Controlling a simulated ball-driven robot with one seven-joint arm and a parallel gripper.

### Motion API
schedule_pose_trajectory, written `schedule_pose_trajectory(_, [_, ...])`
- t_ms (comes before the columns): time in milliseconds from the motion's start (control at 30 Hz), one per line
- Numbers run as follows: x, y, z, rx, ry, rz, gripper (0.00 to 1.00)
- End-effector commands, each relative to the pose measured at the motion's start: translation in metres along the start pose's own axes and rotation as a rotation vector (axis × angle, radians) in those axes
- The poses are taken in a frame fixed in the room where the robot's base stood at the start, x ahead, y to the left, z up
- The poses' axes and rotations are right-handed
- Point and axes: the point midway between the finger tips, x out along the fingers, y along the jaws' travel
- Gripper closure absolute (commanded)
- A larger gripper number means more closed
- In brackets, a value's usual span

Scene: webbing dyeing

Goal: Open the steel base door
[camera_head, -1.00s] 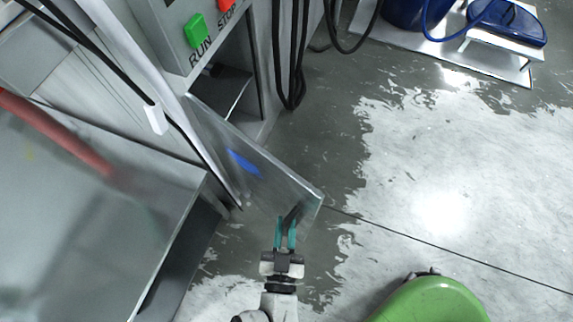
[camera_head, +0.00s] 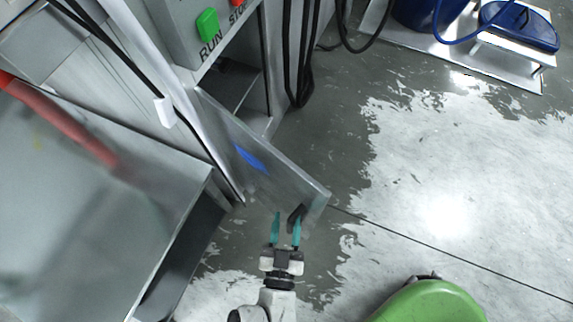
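The steel base door (camera_head: 270,172) is a grey panel swung well out from the cabinet under the RUN/STOP control box (camera_head: 197,32). It carries a blue mark, and a dark handle (camera_head: 296,215) sits near its free edge. The dark inside of the cabinet (camera_head: 237,88) shows behind the door. My gripper (camera_head: 286,217) is at the door's free edge, its two teal fingers spread apart. The right finger overlaps the handle in the picture; I cannot tell whether they touch. The handle is not clamped between the fingers.
A steel tank (camera_head: 85,215) with a red hose stands close on the left. Black cables (camera_head: 297,60) hang beside the cabinet. A blue container (camera_head: 425,12) and a blue-topped stand (camera_head: 518,25) are at the top right. The wet floor (camera_head: 440,190) on the right is clear.

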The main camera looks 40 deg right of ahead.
Motion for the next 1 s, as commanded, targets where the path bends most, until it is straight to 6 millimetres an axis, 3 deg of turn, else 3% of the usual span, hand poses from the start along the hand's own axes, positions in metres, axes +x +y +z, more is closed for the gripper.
schedule_pose_trajectory(367, [-0.006,0.000,0.000,0.000,-0.002,0.001,0.62])
schedule_pose_trajectory(800, [-0.083,-0.001,0.001,0.000,-0.004,-0.002,0.62])
schedule_pose_trajectory(1000, [-0.104,0.000,0.001,0.000,-0.001,0.000,0.62])
